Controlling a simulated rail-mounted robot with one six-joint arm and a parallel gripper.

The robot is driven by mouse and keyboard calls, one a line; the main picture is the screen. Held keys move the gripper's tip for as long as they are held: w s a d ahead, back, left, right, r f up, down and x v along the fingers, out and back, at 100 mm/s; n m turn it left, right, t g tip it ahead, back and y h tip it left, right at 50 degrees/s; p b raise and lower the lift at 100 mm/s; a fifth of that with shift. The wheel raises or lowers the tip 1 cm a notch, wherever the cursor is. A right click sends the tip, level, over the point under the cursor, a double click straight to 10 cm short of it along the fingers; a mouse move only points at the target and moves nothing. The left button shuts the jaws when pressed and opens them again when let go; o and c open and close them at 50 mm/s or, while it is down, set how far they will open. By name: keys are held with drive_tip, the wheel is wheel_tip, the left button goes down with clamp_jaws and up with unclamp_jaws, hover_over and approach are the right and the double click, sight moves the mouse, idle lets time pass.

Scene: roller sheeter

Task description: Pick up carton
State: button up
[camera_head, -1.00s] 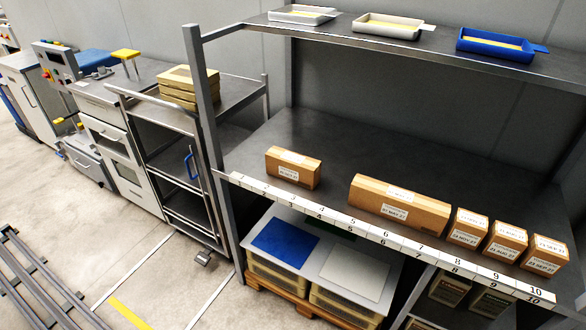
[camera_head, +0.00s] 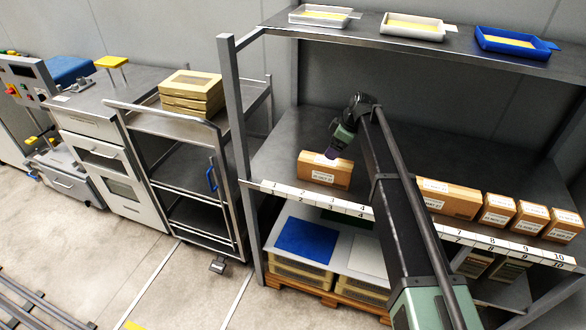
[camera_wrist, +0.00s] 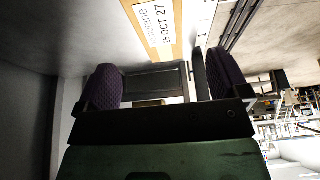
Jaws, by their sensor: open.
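A brown carton (camera_head: 322,174) with a white label sits at the left end of the shelf deck, behind the number strip near positions 2 and 3. My gripper (camera_head: 331,153) is just above and behind the carton's top in the head view; whether it touches is unclear. In the wrist view my gripper (camera_wrist: 165,82) is open, with purple pads left and right and nothing clearly held between them. The carton (camera_wrist: 162,25) with its label "25 OCT 27" shows at the top of that view, beyond the pads. The arm hides part of the shelf middle.
A longer carton (camera_head: 447,200) and several small cartons (camera_head: 496,208) stand to the right on the same deck. Trays, including a blue one (camera_head: 512,43), sit on the upper shelf (camera_head: 430,48). A steel cart (camera_head: 180,115) holding stacked boxes (camera_head: 192,93) stands left.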

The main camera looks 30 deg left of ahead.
sight(327, 161)
drive_tip(key=shift+w+d, duration=0.1)
drive_tip(key=shift+d, duration=0.5)
drive_tip(key=b+x, duration=0.5)
drive_tip(key=x, duration=0.1)
drive_tip(key=shift+w+d+b, duration=0.1)
drive_tip(key=shift+b, duration=0.2)
drive_tip(key=b+x, duration=0.4)
drive_tip(key=x, duration=0.1)
drive_tip(key=shift+f+b, duration=0.15)
drive_tip(key=shift+b, duration=0.25)
drive_tip(key=shift+r, duration=0.25)
drive_tip(key=c, duration=1.2)
